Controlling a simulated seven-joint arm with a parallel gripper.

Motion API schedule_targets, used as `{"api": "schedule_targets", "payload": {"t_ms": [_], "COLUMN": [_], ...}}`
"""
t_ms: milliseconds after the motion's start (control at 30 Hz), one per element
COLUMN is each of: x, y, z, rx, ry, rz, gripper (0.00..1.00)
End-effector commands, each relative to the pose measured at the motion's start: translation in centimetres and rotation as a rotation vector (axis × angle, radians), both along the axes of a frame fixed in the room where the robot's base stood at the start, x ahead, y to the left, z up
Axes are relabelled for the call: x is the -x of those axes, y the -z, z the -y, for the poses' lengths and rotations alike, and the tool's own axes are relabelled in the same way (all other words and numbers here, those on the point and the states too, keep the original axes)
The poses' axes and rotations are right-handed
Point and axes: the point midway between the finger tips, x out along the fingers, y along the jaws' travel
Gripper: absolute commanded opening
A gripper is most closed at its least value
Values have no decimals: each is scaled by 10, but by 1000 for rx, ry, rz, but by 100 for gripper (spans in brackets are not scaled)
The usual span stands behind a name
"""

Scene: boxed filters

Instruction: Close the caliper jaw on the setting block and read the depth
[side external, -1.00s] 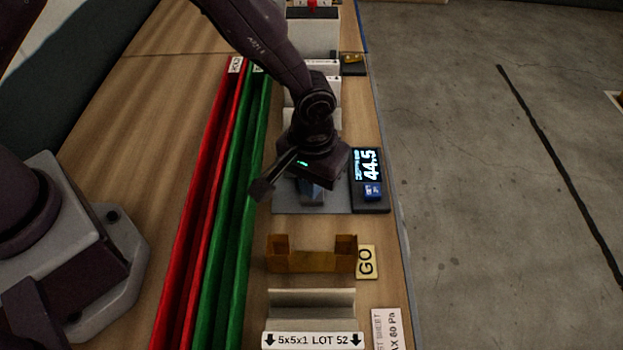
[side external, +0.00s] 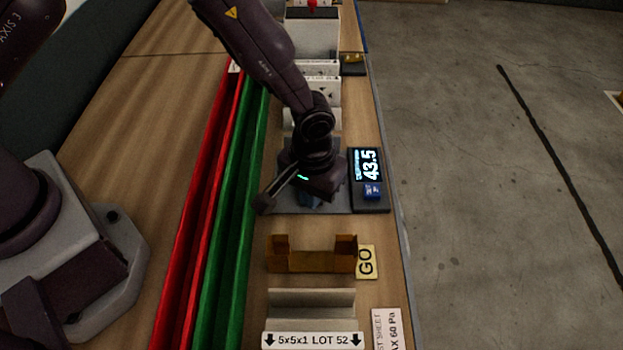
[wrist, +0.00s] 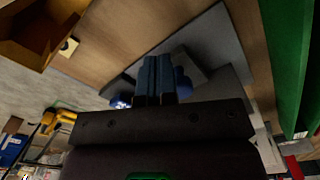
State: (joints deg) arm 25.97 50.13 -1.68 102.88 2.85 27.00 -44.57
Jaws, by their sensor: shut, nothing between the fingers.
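The caliper's grey base plate (side external: 338,202) lies on the bench, with its dark display unit (side external: 370,180) at the right edge reading 43.5. My gripper (side external: 312,201) is low over the plate and hides most of what stands there. In the wrist view my gripper (wrist: 157,62) is shut and empty, its two fingers side by side. A grey block (wrist: 189,58) sits on the plate just beyond the fingers, and a round blue part (wrist: 183,85) is close beside them. I cannot tell which is the caliper jaw or the setting block, nor whether the fingers touch either.
Green (side external: 229,230) and red (side external: 193,230) channels run along the left. More boxes stand behind my arm.

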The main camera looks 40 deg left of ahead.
Motion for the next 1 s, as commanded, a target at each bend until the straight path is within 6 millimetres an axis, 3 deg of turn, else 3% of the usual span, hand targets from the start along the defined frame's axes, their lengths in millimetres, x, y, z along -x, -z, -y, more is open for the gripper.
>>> {"api": "schedule_targets", "payload": {"t_ms": [1000], "x": [-12], "y": [-1], "z": [-12], "rx": [0], "ry": [-2], "rz": [1], "gripper": [0]}}
